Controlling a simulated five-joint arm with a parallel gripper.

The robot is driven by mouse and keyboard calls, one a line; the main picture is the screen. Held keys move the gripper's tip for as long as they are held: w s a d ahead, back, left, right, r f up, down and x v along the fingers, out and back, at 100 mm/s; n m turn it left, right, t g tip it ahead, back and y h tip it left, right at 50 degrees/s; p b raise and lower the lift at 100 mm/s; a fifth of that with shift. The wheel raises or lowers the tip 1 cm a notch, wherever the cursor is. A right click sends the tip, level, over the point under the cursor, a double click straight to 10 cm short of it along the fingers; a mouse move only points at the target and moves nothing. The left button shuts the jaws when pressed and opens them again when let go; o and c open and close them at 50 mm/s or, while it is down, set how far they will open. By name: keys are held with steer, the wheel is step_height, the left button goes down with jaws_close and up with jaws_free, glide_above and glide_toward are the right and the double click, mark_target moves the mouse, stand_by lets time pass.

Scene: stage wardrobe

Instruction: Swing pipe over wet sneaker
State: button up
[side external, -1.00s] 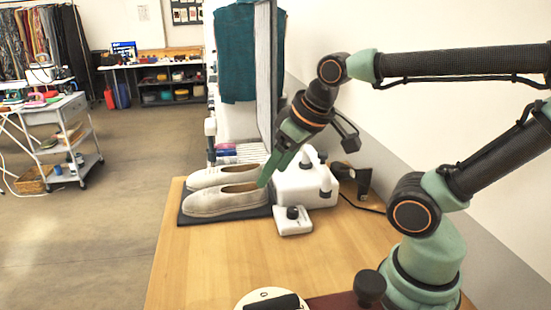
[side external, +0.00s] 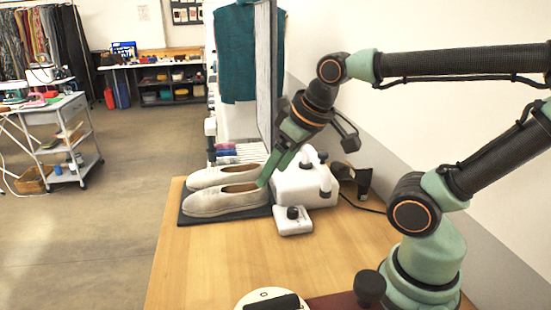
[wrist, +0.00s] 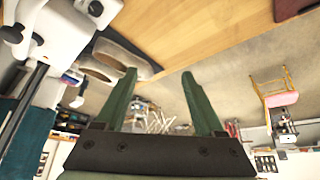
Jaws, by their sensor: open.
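Two beige slip-on shoes lie side by side on a dark mat (side external: 185,219): the near shoe (side external: 222,203) and the far shoe (side external: 207,177). I cannot tell which is wet. A white machine (side external: 297,186) stands right behind their heels, with short white pipe-like parts, one at its right front (side external: 326,184). My gripper (side external: 262,184) points down-left, its tips by the near shoe's heel; contact is unclear. In the wrist view my gripper (wrist: 158,74) has its two green fingers apart with nothing seen between them. The shoes (wrist: 123,57) and white machine (wrist: 60,30) show at upper left.
A small white block with a dark knob (side external: 293,222) sits before the machine. A dark object (side external: 363,180) and a cable lie near the wall. A tall panel (side external: 265,75) rises behind. The wooden table (side external: 210,255) is bare at front left; a round white item (side external: 270,299) is at its front edge.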

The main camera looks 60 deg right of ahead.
steer(key=shift+c, duration=0.3)
step_height(320, 180, up, 6)
steer(key=m+g, duration=0.6)
steer(key=m, duration=1.2)
glide_above(324, 153)
step_height(324, 153, down, 12)
steer(key=shift+w+r, duration=0.1)
jaws_close()
steer(key=shift+r, duration=0.1)
